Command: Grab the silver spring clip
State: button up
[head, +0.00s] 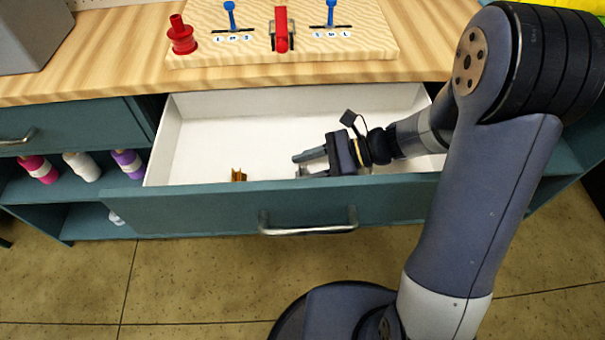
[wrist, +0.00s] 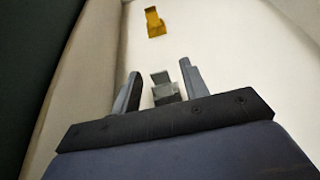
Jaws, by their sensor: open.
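The silver spring clip (wrist: 165,90) lies on the white drawer floor in the wrist view. It shows between the two fingers of my gripper (wrist: 158,85), which are open with a gap on both sides of it. In the head view my gripper (head: 300,166) is inside the open drawer, pointing left, near the drawer's front wall. I cannot make out the silver clip clearly there. A gold clip (wrist: 155,21) lies beyond the fingertips in the wrist view and also shows in the head view (head: 238,175).
The open drawer (head: 285,208) has a teal front with a metal handle. Its left and back floor is free. Above stands the wooden counter with a board (head: 290,50) holding a red spool (head: 181,36) and levers.

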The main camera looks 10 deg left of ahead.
jog(key=shift+c, duration=0.3)
grip_shut()
dwell(0.3)
